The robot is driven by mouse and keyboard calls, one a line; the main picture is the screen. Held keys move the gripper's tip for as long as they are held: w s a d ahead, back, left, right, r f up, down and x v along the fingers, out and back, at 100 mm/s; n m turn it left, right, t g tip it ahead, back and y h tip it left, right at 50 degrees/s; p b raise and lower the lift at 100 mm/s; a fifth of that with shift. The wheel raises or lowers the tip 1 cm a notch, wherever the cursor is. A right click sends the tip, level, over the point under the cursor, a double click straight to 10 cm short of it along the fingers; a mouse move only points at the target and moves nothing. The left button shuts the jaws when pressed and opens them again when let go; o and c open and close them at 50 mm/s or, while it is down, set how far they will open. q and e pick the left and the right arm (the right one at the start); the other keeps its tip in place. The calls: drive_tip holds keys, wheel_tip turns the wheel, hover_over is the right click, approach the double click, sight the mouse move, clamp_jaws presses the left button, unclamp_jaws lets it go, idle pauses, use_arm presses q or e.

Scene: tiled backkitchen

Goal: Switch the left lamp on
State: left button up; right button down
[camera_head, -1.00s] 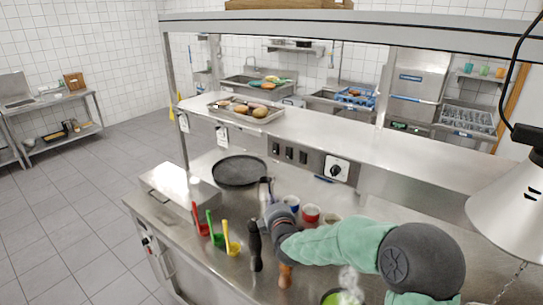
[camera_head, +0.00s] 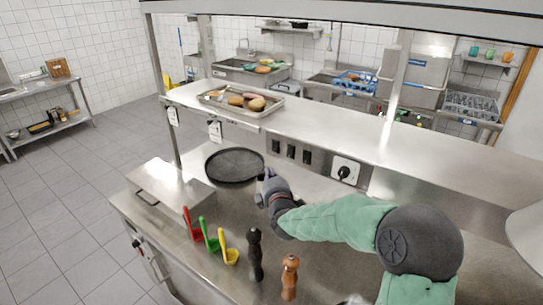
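A white lamp shade (camera_head: 527,237) is cut off by the right edge of the head view; whether it is lit cannot be told. A metal panel under the raised shelf carries several dark switches, among them a left one (camera_head: 275,147), a middle one (camera_head: 291,151) and a right one (camera_head: 306,156). A round black knob on a white plate (camera_head: 345,172) is to their right. My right gripper (camera_head: 266,181) is over the counter, below and in front of the left switch, apparently not touching it. Its finger opening is unclear. My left gripper is out of view.
A black pan (camera_head: 234,165) lies left of my gripper. Red, green and yellow scoops (camera_head: 229,257), a black mill (camera_head: 255,255) and a wooden mill (camera_head: 290,277) stand in front. A food tray (camera_head: 243,103) sits on the raised shelf (camera_head: 330,125).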

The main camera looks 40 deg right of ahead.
sight(275, 147)
drive_tip(key=shift+s+d+x, duration=0.2)
drive_tip(key=shift+d+x, duration=0.2)
drive_tip(key=shift+x, duration=1.75)
drive_tip(key=shift+s+d+x, duration=0.25)
drive_tip(key=shift+d+x, duration=0.1)
drive_tip(key=shift+x, duration=1.8)
drive_tip(key=shift+s+d+x, duration=0.2)
drive_tip(key=shift+d+x, duration=0.2)
drive_tip(key=shift+x, duration=1.75)
drive_tip(key=shift+f, duration=0.1)
drive_tip(key=f+b, duration=0.1)
drive_tip(key=b, duration=0.2)
drive_tip(key=shift+d+n+t, duration=0.3)
drive_tip(key=shift+d, duration=0.1)
drive_tip(key=shift+w+r, duration=0.15)
drive_tip(key=shift+r, duration=0.15)
